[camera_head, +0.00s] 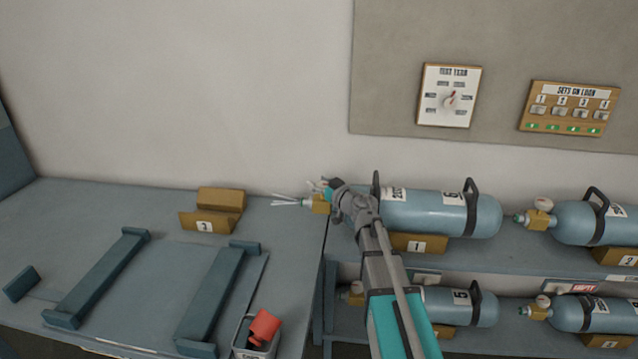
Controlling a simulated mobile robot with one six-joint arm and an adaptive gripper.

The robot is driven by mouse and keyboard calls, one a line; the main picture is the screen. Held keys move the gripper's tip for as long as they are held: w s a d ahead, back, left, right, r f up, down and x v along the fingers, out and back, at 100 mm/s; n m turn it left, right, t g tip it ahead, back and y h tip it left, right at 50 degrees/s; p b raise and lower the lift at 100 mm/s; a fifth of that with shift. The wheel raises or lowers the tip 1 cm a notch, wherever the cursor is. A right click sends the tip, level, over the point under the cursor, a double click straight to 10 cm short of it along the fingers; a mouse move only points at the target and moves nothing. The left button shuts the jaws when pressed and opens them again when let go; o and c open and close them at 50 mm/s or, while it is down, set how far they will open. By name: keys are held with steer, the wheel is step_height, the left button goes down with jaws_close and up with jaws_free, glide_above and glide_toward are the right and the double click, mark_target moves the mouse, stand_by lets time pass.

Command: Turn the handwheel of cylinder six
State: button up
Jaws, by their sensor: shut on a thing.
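A blue-grey cylinder (425,212) lies on its side on the upper shelf, in a cradle marked 1. Its label is turned and looks like a 6, though it is hard to read. Its brass valve (319,204) sticks out at the left end. My gripper (329,187) is at this valve from above and is shut on what appears to be its handwheel. The jaws and my wrist hide the handwheel and the cylinder's neck. My arm comes up from the bottom right, in front of the cylinder's left end.
Another cylinder (577,222) lies to the right on the upper shelf. Two more (455,306) lie on the lower shelf, partly behind my arm. A bench (130,215) at left bears an empty cradle marked 3 (211,211), dark rails and a bin with a red thing (264,327). Wall panels hang above.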

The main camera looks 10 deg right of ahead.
stand_by(0.4)
steer(key=o, duration=1)
steer(key=shift+m+t+h, duration=0.4)
steer(key=shift+m+h, duration=0.1)
steer(key=shift+h, duration=0.2)
